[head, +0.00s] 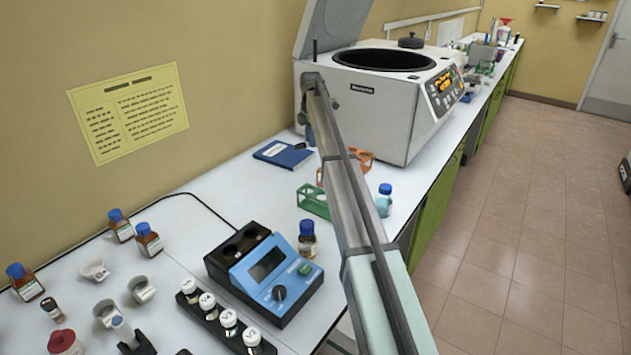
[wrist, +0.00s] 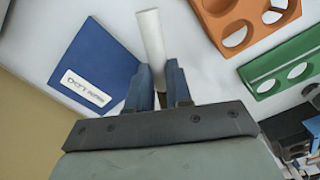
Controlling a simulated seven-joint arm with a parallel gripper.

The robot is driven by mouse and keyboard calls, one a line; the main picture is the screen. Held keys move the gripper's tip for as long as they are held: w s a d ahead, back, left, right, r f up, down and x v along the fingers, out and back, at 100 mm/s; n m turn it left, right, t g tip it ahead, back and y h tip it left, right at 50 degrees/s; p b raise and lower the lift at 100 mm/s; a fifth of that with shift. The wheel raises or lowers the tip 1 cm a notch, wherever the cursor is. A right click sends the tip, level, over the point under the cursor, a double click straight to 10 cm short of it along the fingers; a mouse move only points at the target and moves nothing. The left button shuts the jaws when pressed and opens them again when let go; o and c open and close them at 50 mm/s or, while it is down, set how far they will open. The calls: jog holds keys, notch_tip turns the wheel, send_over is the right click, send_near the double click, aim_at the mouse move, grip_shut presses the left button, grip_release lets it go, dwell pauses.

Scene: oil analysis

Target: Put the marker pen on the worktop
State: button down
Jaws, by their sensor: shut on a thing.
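The marker pen (wrist: 151,38) shows in the wrist view as a plain white cylinder. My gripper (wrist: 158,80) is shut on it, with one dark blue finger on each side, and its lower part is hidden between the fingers. In the head view my gripper (head: 307,132) hangs beside the white centrifuge, near the blue notebook, and the pen cannot be made out there. The white worktop (head: 232,190) runs along the wall, and it also shows under the pen in the wrist view (wrist: 200,62). I cannot tell whether the pen touches it.
A blue notebook (head: 284,154) lies left of my gripper. Orange (head: 361,158) and green (head: 311,201) racks stand on the right. The centrifuge (head: 375,115) is close behind. A blue instrument (head: 268,268) and several bottles stand nearer. Bare worktop lies left of the notebook.

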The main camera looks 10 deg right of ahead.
aim_at(312, 170)
jog(key=n, duration=0.4)
jog(key=shift+w+f+n, duration=0.1)
jog(key=shift+n, duration=0.3)
jog(key=shift+f, duration=4.9)
jog(key=shift+f, duration=0.1)
jog(key=c, duration=1)
grip_release()
jog(key=shift+c, duration=0.2)
notch_tip(312, 170, up, 12)
jog(key=shift+r, duration=0.15)
